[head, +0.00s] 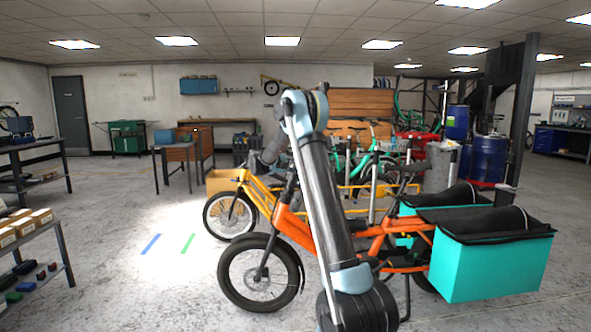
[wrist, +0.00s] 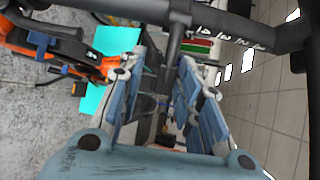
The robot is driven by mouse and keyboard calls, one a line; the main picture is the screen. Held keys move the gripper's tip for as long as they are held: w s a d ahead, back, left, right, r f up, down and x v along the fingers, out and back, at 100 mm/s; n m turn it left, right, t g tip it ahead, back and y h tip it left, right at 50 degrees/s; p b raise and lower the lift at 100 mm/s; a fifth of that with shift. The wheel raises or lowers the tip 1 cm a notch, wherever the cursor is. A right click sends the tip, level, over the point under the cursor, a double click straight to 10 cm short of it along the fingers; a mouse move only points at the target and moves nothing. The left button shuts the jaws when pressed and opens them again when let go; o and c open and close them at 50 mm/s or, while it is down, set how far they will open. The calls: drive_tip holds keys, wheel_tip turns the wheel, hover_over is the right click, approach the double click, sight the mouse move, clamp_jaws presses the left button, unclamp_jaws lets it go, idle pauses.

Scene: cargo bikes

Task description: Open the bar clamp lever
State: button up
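My gripper (wrist: 161,72) shows in the wrist view with its two blue fingers apart. A dark upright post (wrist: 175,40) joins a black bar (wrist: 240,30) that crosses the top of that view; the post runs down toward the gap between the fingertips. I cannot tell whether the fingers touch it. I cannot pick out the bar clamp lever for sure. In the head view an orange cargo bike (head: 402,242) stands in front, its handlebar area partly hidden by my arm. My gripper is not clear there. Orange bike parts (wrist: 75,42) also show in the wrist view.
A yellow cargo bike (head: 258,190) stands close behind the orange one. A teal cargo box (head: 490,268) with a black cover is at the right. A shelf (head: 45,240) with boxes stands at the left. The floor between shelf and bikes is clear.

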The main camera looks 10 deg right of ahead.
drive_tip(key=shift+a+r, duration=0.15)
drive_tip(key=v, duration=1.1)
drive_tip(key=shift+s+a, duration=0.3)
drive_tip(key=shift+c, duration=0.6)
